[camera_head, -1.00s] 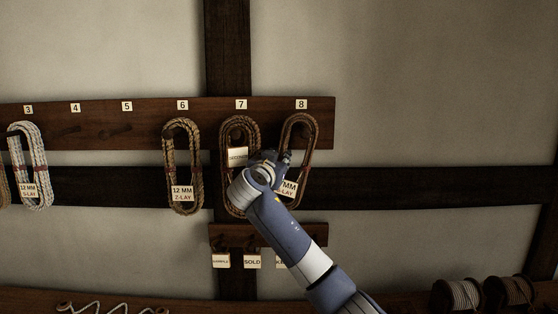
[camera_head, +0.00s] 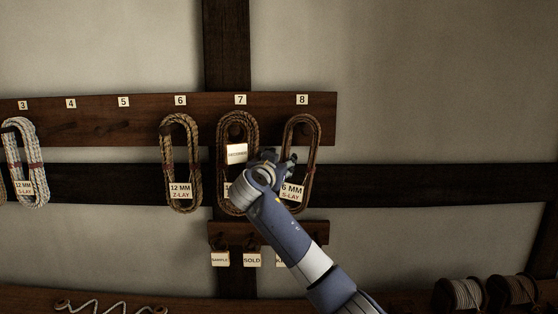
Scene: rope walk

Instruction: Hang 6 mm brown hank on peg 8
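The brown hank (camera_head: 314,140) hangs on the board under number 8 (camera_head: 302,99), its loop upright and its top around the peg's place. Its white tag (camera_head: 292,192) reads 6 MM, S-LAY. My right gripper (camera_head: 281,157) is in front of the hank's left side, between it and the hank under number 7. Its two fingers look spread apart, with nothing clearly between them. Peg 8 itself is hard to make out behind the rope. My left gripper is not in view.
A hank with a blank-looking paper tag (camera_head: 236,153) hangs under number 7 (camera_head: 223,133), close on the left and partly behind my arm. A 12 MM Z-LAY hank (camera_head: 195,150) hangs under 6. A small rack below holds several tags, one reading SOLD (camera_head: 252,260). Wall to the right is clear.

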